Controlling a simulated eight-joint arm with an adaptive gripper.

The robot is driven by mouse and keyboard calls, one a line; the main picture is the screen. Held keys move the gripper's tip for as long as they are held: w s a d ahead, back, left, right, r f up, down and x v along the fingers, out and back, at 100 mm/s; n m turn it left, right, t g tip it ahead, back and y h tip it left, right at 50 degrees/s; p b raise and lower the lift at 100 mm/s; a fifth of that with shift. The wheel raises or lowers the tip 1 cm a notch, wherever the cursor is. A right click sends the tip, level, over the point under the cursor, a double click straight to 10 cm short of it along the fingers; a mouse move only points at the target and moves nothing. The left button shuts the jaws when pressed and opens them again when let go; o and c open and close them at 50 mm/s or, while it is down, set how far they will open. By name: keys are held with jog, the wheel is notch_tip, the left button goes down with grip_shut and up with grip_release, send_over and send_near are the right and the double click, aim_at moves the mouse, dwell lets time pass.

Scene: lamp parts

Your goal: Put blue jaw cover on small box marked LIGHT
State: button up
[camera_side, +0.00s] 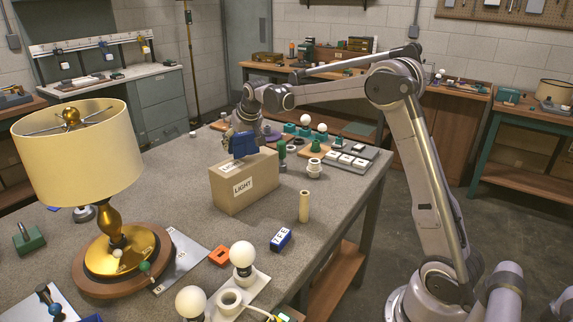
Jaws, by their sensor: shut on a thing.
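The small box marked LIGHT (243,182) is a tan carton standing on the grey work table (340,215), with a white label on its front. The blue jaw cover (243,144) is a dark blue piece at the box's top, near its left end. My gripper (238,138) is shut on the blue jaw cover, coming down from above and behind. The cover's lower edge looks at or just over the box top; I cannot tell whether it touches. The fingertips are largely hidden behind the cover.
A lamp with a cream shade (78,155) stands at the left. Sockets and a key tray (347,160) stand right of the box.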

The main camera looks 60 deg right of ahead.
aim_at(245, 135)
jog(key=shift+f, duration=1)
jog(key=o, duration=1.1)
jog(key=shift+f, duration=0.1)
jog(key=shift+o, duration=0.2)
jog(key=v, duration=1.2)
jog(key=s+a+f+n+y, duration=0.1)
jog(key=s+a+n, duration=0.2)
jog(key=s+a, duration=0.95)
jog(key=s+a+f+n, duration=0.1)
jog(key=s+a+f, duration=0.1)
jog(key=s+f, duration=0.2)
jog(key=s+a+f+t+y, duration=0.1)
jog(key=s+f, duration=0.3)
jog(key=s, duration=0.6)
jog(key=shift+a+f+n+y, duration=0.2)
jog(key=shift+a+n+y, duration=0.15)
jog(key=shift+a, duration=0.45)
